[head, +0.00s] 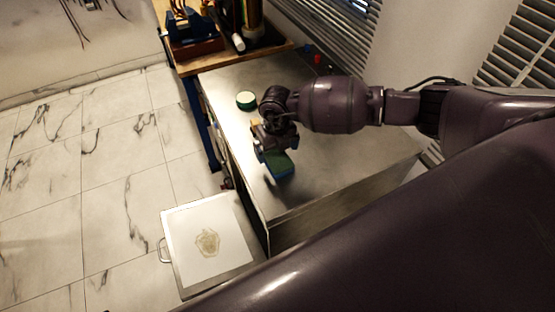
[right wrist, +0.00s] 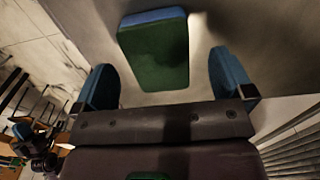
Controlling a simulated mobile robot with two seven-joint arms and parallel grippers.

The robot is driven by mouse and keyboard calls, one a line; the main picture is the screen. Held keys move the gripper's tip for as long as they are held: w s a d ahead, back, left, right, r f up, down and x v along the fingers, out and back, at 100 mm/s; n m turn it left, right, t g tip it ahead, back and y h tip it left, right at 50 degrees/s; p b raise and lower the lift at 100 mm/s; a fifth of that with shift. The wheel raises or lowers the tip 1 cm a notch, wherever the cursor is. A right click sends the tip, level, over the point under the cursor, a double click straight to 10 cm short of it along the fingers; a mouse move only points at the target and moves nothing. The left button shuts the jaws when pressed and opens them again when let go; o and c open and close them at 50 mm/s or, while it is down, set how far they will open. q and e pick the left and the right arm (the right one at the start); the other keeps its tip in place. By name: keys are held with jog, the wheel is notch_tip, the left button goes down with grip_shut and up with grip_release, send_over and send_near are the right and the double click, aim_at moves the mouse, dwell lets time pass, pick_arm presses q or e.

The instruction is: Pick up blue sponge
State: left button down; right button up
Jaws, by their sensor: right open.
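The sponge (head: 281,168) lies flat on the metal worktop (head: 340,165), with a green upper face and a blue layer at its edge. In the right wrist view the sponge (right wrist: 155,55) sits ahead of the palm, with the blue layer along its far edge. My right gripper (head: 270,151) is just above and beside the sponge in the head view and hides part of it. In the right wrist view its two blue fingers stand wide apart, either side of the sponge's near part, with visible gaps. The gripper is open and empty. My left gripper is not in view.
A pulled-out drawer (head: 180,270) with a stained white sheet (head: 225,225) is at lower left. A wooden bench (head: 222,60) with tools adjoins behind. Worktop right of the sponge is clear.

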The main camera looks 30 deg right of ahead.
aim_at(276, 155)
jog(key=shift+a+f, duration=0.1)
jog(key=shift+f, duration=1.6)
jog(key=c, duration=1)
jog(key=shift+r, duration=0.15)
notch_tip(276, 155, up, 20)
jog(key=b, duration=0.1)
